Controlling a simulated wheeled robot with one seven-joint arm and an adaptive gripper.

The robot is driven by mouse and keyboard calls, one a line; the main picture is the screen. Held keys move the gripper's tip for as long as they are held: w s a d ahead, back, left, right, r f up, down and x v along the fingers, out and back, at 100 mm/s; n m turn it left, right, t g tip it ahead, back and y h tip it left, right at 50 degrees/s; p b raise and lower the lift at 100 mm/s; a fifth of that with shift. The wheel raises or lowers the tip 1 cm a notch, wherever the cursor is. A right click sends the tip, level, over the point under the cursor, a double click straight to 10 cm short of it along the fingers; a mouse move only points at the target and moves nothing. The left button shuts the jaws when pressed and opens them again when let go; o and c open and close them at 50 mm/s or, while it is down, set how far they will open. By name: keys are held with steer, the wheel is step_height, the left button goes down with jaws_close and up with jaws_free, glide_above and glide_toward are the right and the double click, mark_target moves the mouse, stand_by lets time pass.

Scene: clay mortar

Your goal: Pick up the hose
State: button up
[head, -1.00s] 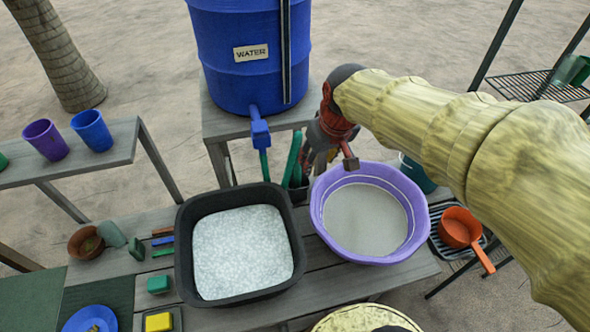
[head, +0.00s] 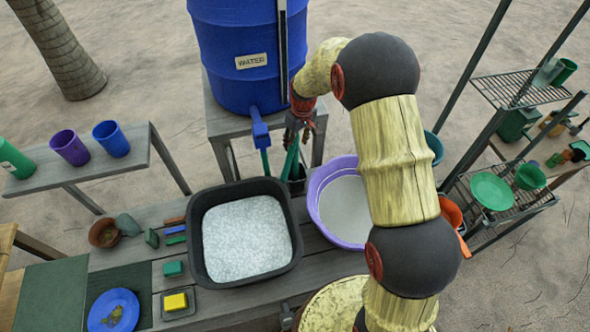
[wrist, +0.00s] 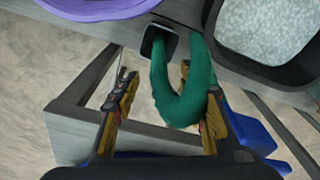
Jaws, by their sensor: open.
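The green hose (wrist: 190,108) shows in the wrist view as a thick bent loop, with one end at a small dark square cup (wrist: 158,42). In the head view the hose (head: 291,158) is partly visible between the water barrel and the black tub, just below my gripper (head: 299,138). In the wrist view my gripper (wrist: 167,105) is open, with one finger on each side of the hose's bend. The right finger overlaps the hose's edge; I cannot tell whether they touch. Nothing is gripped.
The blue water barrel (head: 238,62) with its blue spigot (head: 260,128) stands on a stand beside my gripper. The black tub (head: 203,262) of pale granules and the purple basin (head: 318,215) stand in front on the bench. A shelf rack (head: 515,90) is at right.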

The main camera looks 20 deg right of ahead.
step_height(320, 180, down, 7)
steer(key=w, duration=0.1)
steer(key=shift+w+a, duration=0.2)
steer(key=shift+w, duration=0.05)
steer(key=shift+c, duration=0.2)
jaws_close()
stand_by(0.4)
